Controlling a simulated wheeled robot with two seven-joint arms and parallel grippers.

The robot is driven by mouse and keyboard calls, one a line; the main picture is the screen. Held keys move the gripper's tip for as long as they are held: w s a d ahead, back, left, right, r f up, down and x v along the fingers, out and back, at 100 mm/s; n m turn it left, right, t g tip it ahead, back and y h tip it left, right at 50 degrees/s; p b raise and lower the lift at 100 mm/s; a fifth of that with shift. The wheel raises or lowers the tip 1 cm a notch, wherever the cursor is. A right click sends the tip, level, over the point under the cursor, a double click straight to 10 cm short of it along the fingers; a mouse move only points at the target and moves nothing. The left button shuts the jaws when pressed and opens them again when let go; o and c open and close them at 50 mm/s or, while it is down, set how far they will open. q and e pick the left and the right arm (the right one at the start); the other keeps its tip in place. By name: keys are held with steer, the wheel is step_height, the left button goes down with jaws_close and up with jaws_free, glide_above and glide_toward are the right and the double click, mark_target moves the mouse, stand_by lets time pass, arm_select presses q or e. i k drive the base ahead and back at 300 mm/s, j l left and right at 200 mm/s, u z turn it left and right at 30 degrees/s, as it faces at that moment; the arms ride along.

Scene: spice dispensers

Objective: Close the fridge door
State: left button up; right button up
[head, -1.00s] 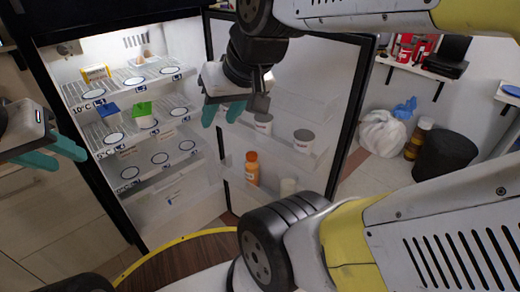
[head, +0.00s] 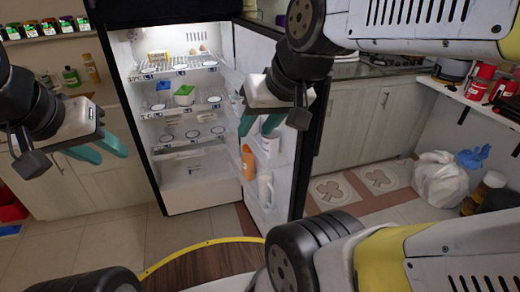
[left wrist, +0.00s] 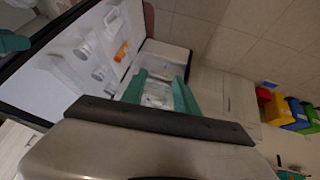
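The fridge (head: 182,190) stands open in the head view, with its lit shelves showing. Its door (head: 240,165) is swung out to the right, inner side facing me, with an orange bottle (head: 249,163) and a white bottle (head: 265,188) on its racks. My right gripper (head: 260,126) is open and empty in front of the door's inner side; I cannot tell whether it touches. My left gripper (head: 103,150) is open and empty, left of the fridge opening. The left wrist view shows its spread teal fingers (left wrist: 160,88) and the door's inner side (left wrist: 70,60).
Cabinets (head: 365,120) stand behind the door to the right. A white bag (head: 438,178) is on the floor at right. A round wooden surface (head: 205,268) is in front of me.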

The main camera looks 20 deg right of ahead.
mark_target(255, 41)
steer(key=l+u, duration=0.15)
steer(key=l, duration=0.3)
steer(key=l+u, duration=0.1)
steer(key=l, duration=0.35)
steer(key=k+l+u, duration=0.15)
steer(key=l, duration=0.25)
steer(key=l+u, duration=0.15)
steer(key=l, duration=0.3)
steer(key=k+l+u, duration=0.1)
steer(key=l, duration=0.3)
steer(key=k+l+u, duration=0.15)
steer(key=l, duration=0.25)
steer(key=l+u, duration=0.15)
steer(key=l, duration=1.2)
steer(key=k+l, duration=0.1)
steer(key=l, duration=0.2)
steer(key=k+l+z, duration=0.15)
steer(key=l, duration=0.4)
steer(key=k+z, duration=0.05)
